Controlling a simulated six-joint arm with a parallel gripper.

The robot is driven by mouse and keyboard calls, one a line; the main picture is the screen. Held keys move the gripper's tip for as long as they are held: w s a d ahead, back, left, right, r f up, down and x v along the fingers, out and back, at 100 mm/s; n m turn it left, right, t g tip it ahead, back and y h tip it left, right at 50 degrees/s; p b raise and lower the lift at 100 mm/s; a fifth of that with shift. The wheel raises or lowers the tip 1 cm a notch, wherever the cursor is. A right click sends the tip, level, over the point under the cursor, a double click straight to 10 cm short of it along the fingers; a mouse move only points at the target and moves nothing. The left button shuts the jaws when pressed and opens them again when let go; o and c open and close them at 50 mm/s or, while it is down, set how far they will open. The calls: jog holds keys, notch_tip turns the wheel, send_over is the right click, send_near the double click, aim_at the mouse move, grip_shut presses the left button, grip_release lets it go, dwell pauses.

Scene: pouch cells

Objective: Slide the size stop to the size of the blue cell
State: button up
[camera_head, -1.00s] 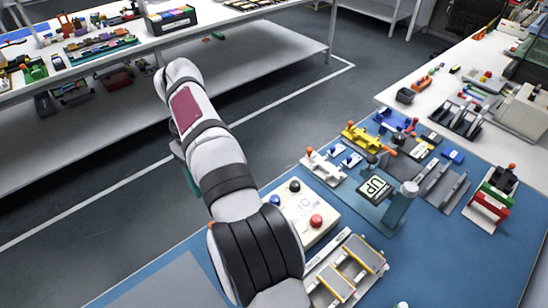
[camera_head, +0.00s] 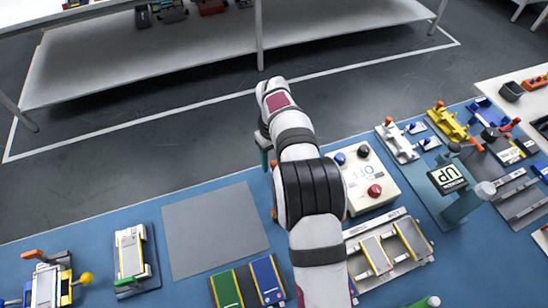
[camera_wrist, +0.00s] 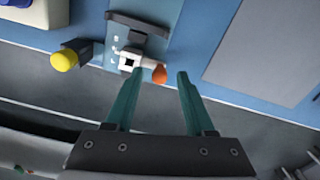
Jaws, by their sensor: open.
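A fixture (camera_wrist: 135,40) with a white slide, an orange-tipped knob (camera_wrist: 159,74) and a yellow ball (camera_wrist: 64,60) lies below my gripper in the wrist view. It looks like the size-stop device, though I cannot be sure. My gripper (camera_wrist: 160,74) is open, its teal fingers apart, and the orange tip shows between the fingertips. I cannot tell how high they are above it. In the head view my arm hides most of this fixture. A flat blue piece (camera_head: 267,278), probably the blue cell, lies beside a green one (camera_head: 227,290) at the bottom middle.
A grey mat (camera_head: 215,228) lies left of my arm. A white button box (camera_head: 374,190) and a tray of grey plates (camera_head: 355,238) are to its right. Another fixture with a yellow ball (camera_head: 86,278) stands far left. The table's far edge meets open floor.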

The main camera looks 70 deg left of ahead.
grip_shut()
jog(key=shift+a+r, duration=0.1)
dwell(1.2)
